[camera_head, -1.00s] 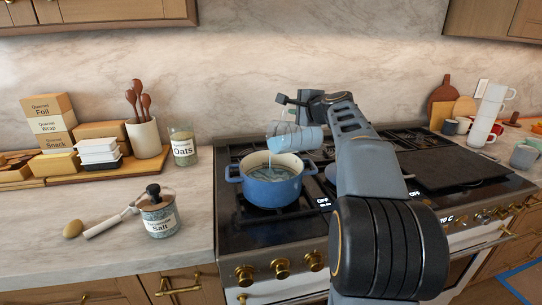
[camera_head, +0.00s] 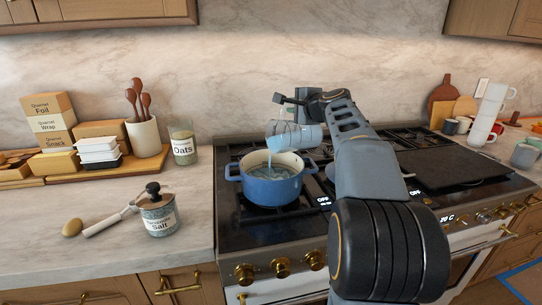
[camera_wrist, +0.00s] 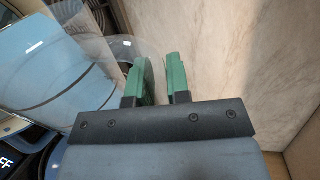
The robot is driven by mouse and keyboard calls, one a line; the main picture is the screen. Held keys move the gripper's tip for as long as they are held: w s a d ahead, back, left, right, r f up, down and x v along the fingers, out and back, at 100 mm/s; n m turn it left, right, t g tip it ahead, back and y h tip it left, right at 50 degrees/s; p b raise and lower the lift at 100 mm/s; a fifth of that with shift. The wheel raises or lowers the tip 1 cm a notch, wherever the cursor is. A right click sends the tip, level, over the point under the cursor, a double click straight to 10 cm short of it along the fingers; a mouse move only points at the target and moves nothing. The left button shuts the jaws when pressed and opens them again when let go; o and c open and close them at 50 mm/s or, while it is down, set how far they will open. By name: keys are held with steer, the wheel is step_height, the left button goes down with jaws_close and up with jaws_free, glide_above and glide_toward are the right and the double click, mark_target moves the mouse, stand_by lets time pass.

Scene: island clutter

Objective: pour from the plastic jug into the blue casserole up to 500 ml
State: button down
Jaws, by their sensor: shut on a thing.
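The blue casserole (camera_head: 272,188) stands upright on the left front burner of the stove, with pale liquid inside. The clear plastic jug (camera_head: 302,137) is tipped on its side above the casserole's back right rim, its mouth toward the left. It holds pale blue liquid, and a thin stream falls from its lip into the casserole. My gripper (camera_wrist: 162,80) is shut on the jug, its green-padded fingers at the jug's right side in the wrist view. The jug (camera_wrist: 50,65) fills the left of that view. The liquid level inside the casserole cannot be read.
An oats jar (camera_head: 183,146) stands behind, near a board with boxes and a utensil crock (camera_head: 143,135). A dark griddle (camera_head: 452,168) covers the stove's right. White stacked cups (camera_head: 487,115) stand beyond.

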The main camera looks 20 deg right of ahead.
steer(key=shift+d+r+m+y+p, duration=0.15)
steer(key=shift+d+r+m+p, duration=0.15)
steer(key=shift+d, duration=0.25)
steer(key=shift+d+r+m+y+p, duration=0.15)
steer(key=shift+d+m+p, duration=0.15)
steer(key=shift+d+m, duration=0.15)
steer(key=shift+d, duration=0.25)
steer(key=shift+f, duration=0.1)
steer(key=d+m+p, duration=0.3)
steer(key=shift+w+r+y, duration=0.1)
steer(key=shift+r+y, duration=0.25)
steer(key=shift+y, duration=0.05)
steer(key=shift+d+f+m, duration=0.15)
steer(key=shift+m, duration=0.2)
steer(key=shift+p, duration=0.3)
steer(key=d+m+p, duration=0.1)
steer(key=f+m+y, duration=0.1)
steer(key=m, duration=0.1)
steer(key=shift+d+f+t+p, duration=0.1)
steer(key=shift+d+t+p, duration=0.2)
steer(key=shift+d+p, duration=0.05)
steer(key=shift+f, duration=0.1)
steer(key=shift+f+m, duration=0.15)
steer(key=shift+m, duration=0.15)
